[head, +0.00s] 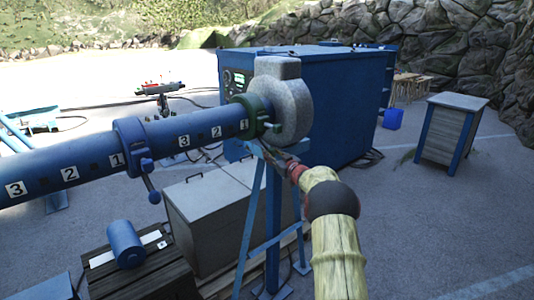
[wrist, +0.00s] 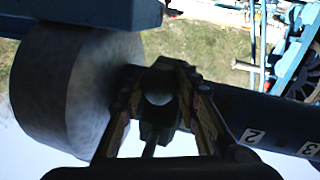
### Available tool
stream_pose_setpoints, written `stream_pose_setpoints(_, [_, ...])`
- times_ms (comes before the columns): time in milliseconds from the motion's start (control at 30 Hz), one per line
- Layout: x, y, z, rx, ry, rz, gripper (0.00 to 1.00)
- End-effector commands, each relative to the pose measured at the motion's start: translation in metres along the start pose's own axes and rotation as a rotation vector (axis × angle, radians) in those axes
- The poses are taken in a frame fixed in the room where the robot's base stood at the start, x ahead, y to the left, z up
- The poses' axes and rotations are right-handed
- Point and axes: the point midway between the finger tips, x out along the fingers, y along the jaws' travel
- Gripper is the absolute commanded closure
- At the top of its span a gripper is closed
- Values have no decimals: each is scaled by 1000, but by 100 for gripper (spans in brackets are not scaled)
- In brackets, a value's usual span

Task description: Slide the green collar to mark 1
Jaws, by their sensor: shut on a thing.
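A blue horizontal shaft (head: 205,128) carries white number plates 3, 2 and 1 from left to right. The green collar (head: 262,104) sits around its right end, just right of the plate marked 1 (head: 244,124), close to the grey round end piece (head: 290,100). My gripper (head: 277,150) is below the collar, shut on its small handle. In the wrist view my gripper (wrist: 160,100) has its fingers on both sides of the dark green collar part (wrist: 158,122). The fingers partly hide the collar there.
A blue collar (head: 130,145) with a hanging lever sits further left on the shaft, beside another row of plates 3, 2, 1. A blue stand (head: 272,220) and grey boxes (head: 205,205) are below. A large blue cabinet (head: 340,100) stands behind.

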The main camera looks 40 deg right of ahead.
Motion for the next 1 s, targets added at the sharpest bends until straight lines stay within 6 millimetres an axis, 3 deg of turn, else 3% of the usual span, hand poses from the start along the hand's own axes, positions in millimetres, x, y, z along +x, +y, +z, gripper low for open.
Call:
stream_pose_setpoints(333, [0, 5, -2, -3, 2, 6, 100])
stream_pose_setpoints(367, [0, 5, -2, -3, 2, 6, 68])
stream_pose_setpoints(667, [0, 4, -2, -2, 2, 4, 51])
stream_pose_setpoints(1000, [-2, 3, -1, -2, 1, 3, 50])
